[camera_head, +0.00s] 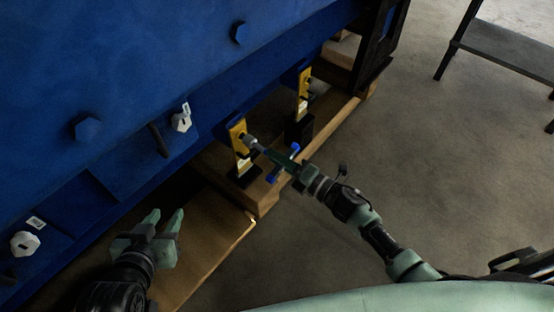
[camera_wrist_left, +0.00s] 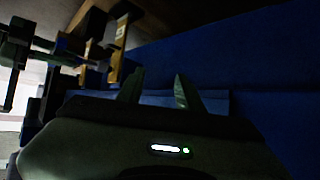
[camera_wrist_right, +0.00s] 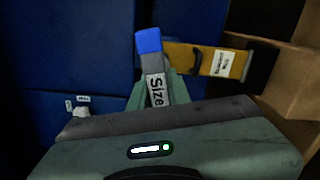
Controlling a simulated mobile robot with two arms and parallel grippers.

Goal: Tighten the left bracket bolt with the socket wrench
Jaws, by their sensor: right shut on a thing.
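The left yellow bracket (camera_head: 238,132) is on the lower edge of the blue engine block, and it also shows in the right wrist view (camera_wrist_right: 190,57) with a white label. My right gripper (camera_head: 287,163) is shut on the socket wrench (camera_head: 295,149), which has blue ends and a grey socket (camera_head: 249,141). The socket points at the left bracket's face and appears to meet it. The left bracket bolt is hidden there, so I cannot tell how it is seated. In the right wrist view the wrench (camera_wrist_right: 149,42) shows a "Size" label between the fingers. My left gripper (camera_head: 170,222) is open and empty, lower left.
A second yellow bracket (camera_head: 303,80) is farther right on the block (camera_head: 130,60). Wooden beams (camera_head: 325,139) and a board (camera_head: 205,250) lie below. White hex fittings (camera_head: 24,244) are on the block's side. A dark table (camera_head: 510,50) is at the upper right. Floor at right is clear.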

